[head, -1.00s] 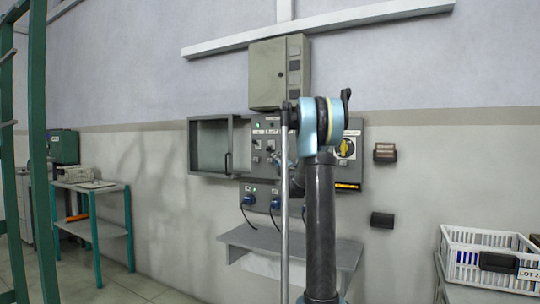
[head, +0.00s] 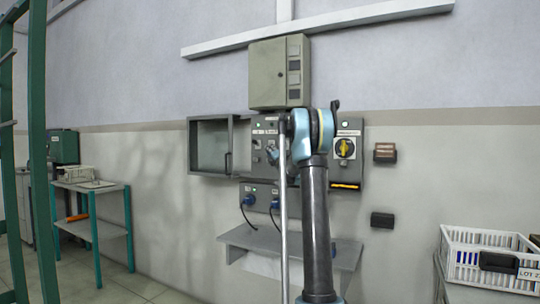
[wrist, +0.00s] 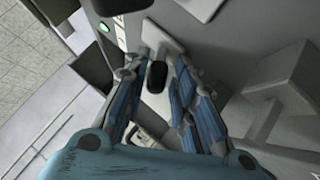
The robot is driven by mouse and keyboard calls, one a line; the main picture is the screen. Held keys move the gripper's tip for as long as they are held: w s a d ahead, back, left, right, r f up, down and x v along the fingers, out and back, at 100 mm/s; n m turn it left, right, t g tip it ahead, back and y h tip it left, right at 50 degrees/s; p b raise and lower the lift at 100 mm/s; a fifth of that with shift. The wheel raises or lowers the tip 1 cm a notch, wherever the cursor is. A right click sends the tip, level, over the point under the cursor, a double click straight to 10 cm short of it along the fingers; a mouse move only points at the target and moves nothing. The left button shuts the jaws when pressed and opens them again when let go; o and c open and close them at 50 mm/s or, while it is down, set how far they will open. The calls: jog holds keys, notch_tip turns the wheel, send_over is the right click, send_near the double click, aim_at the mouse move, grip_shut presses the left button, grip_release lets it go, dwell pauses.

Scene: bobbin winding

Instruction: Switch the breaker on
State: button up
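In the wrist view, my gripper (wrist: 157,62) has its two blue fingers apart, one on each side of a black lever knob (wrist: 157,76). The knob stands out from a pale plate on the grey panel. I cannot tell whether either finger touches it. A lit green lamp (wrist: 103,27) shows beside the plate. In the head view, the grey control panel (head: 245,145) hangs on the wall with its cover open at the left. My arm hides part of it, and the gripper is mostly hidden there.
A yellow rotary switch (head: 344,148) sits at the panel's right. Blue plugs with cables (head: 249,200) hang below, above a grey shelf (head: 258,243). A grey box (head: 279,74) is mounted above. A white crate (head: 455,262) stands at the right, a teal table (head: 90,187) at the left.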

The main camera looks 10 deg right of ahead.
jog(key=shift+c, duration=0.6)
grip_shut()
jog(key=shift+s+a+r+m+g+h, duration=0.1)
jog(key=shift+s+r+m+g+h, duration=0.15)
jog(key=shift+m+g+h, duration=0.25)
jog(key=shift+w+r+m+g+h, duration=0.15)
jog(key=shift+r+m+g, duration=0.6)
jog(key=shift+m+g, duration=0.45)
jog(key=shift+s+r+m+g+h, duration=0.1)
jog(key=shift+r+m+g+h, duration=0.1)
jog(key=shift+r+m+g, duration=0.8)
jog(key=shift+w+r+m+g+h, duration=0.15)
jog(key=shift+r+m+g, duration=0.35)
jog(key=shift+m+g, duration=0.9)
jog(key=shift+r+m, duration=0.15)
jog(key=shift+m, duration=0.25)
jog(key=shift+o, duration=0.6)
grip_release()
